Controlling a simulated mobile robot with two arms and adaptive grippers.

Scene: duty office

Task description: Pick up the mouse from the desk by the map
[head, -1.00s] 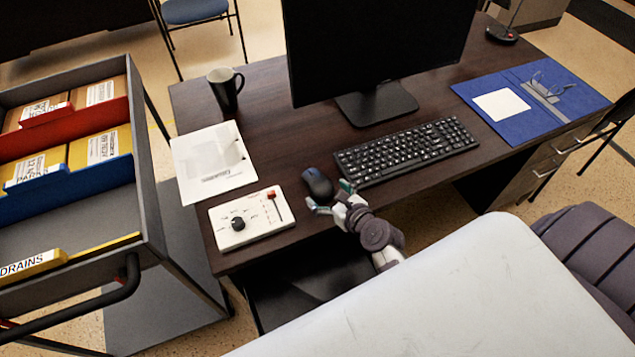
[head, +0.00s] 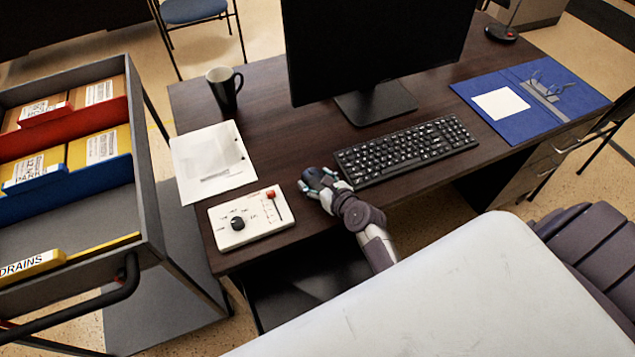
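The dark computer mouse (head: 314,175) lies on the brown desk (head: 285,120), between the white control box and the keyboard. My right gripper (head: 317,182) is at the mouse, with its fingers on either side of the mouse body. The fingers hide part of the mouse's near end and sides. I cannot tell whether the fingers press on it. The mouse appears to rest on the desk top. My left gripper is not in view. No map can be made out on this desk.
The black keyboard (head: 405,150) lies just right of the mouse, and the white control box (head: 250,218) just left. A monitor (head: 375,50), a dark mug (head: 224,90), a paper (head: 211,162) and a blue folder (head: 535,95) are on the desk. A file cart (head: 150,215) stands at left.

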